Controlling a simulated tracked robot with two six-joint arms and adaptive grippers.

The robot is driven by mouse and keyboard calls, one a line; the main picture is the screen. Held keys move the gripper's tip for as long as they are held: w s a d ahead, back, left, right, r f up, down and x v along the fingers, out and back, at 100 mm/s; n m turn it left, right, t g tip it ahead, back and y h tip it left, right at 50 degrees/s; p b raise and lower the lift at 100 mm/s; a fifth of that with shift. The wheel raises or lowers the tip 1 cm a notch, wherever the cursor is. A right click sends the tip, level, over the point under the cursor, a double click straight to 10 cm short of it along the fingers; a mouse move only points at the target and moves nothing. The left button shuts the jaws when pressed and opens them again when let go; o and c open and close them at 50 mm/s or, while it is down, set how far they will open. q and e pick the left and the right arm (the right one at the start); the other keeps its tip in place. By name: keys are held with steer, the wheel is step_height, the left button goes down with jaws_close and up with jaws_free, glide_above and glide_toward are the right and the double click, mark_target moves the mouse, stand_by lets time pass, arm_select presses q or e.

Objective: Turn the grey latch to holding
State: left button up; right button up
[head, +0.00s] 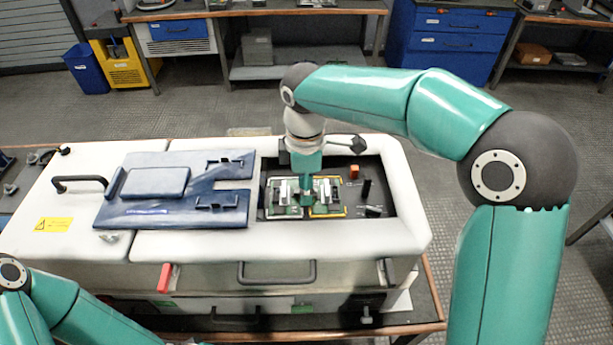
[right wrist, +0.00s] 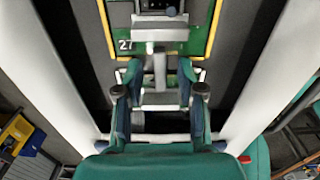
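A grey latch-like piece (right wrist: 160,75) shows in the right wrist view on a green board with a yellow border (right wrist: 186,48) marked 27. My right gripper (right wrist: 160,78) has its fingers apart on either side of this piece, with gaps visible. In the head view my right gripper (head: 307,198) points down into the recess of the white housing, at the green boards. Grey parts stand on the left board (head: 282,190) and on the yellow-edged board (head: 328,190). The gripper hides part of both. My left arm shows at the lower left; its gripper is out of view.
A blue cover plate (head: 170,212) lies on the white housing (head: 340,240) left of the recess. An orange block (head: 353,172) and black levers (head: 366,190) stand right of the boards. A black handle (head: 276,273) is on the front.

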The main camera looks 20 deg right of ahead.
step_height(320, 180, up, 12)
stand_by(0.5)
steer(key=shift+f, duration=0.15)
